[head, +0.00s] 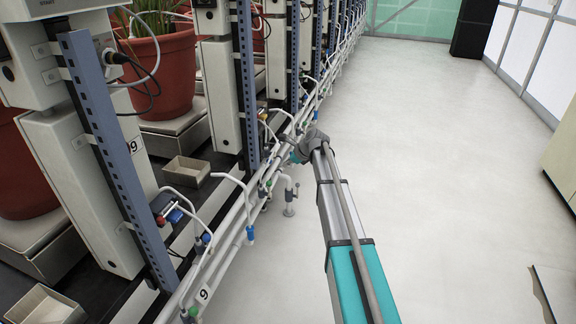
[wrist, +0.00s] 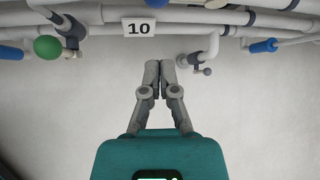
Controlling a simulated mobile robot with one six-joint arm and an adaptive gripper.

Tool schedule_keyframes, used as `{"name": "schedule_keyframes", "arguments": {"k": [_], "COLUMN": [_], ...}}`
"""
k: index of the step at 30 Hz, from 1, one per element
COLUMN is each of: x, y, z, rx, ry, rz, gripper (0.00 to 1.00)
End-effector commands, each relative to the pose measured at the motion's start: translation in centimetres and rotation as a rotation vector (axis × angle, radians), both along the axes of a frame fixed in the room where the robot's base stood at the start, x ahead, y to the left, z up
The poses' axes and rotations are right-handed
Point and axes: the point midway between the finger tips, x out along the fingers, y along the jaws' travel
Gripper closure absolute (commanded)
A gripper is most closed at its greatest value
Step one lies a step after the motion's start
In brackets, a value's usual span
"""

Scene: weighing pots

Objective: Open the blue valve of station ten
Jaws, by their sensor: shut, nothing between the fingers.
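In the wrist view, a white plate marked 10 (wrist: 138,28) hangs on the pale pipes. A blue handle (wrist: 263,46) lies to its right, and another blue part (wrist: 11,52) shows at the far left. A small blue piece (wrist: 157,3) is cut by the top edge. I cannot tell which blue part belongs to station ten's valve, or its setting. My gripper (wrist: 159,66) is shut and empty below the plate, apparently touching none of the valves. In the head view, my arm reaches to the pipes and its fingers cannot be made out.
A green knob (wrist: 47,47) and a grey-knobbed valve (wrist: 205,70) flank my gripper. In the head view, a plate marked 9 (head: 204,293) is on the nearer pipes. Potted plants (head: 159,60) stand behind blue posts at left.

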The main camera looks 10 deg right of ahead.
Motion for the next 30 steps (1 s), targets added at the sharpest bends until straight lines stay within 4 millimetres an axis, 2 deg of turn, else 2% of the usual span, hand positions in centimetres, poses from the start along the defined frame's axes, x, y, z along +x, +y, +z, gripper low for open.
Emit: {"name": "schedule_keyframes", "arguments": {"k": [1,6,21,26,30], "x": [0.3,1.1,3.1,3.6,3.5], "y": [0.3,1.2,3.4,3.9,4.0], "z": [-0.8,-2.1,-5.4,-6.1,-4.9], "rx": [0.0,-0.001,0.0,-0.001,0.0], "ry": [0.0,-0.001,0.0,0.0,0.0], "rz": [0.001,0.001,0.001,0.002,0.001], "gripper": [1.0,1.0,1.0,1.0,1.0]}}
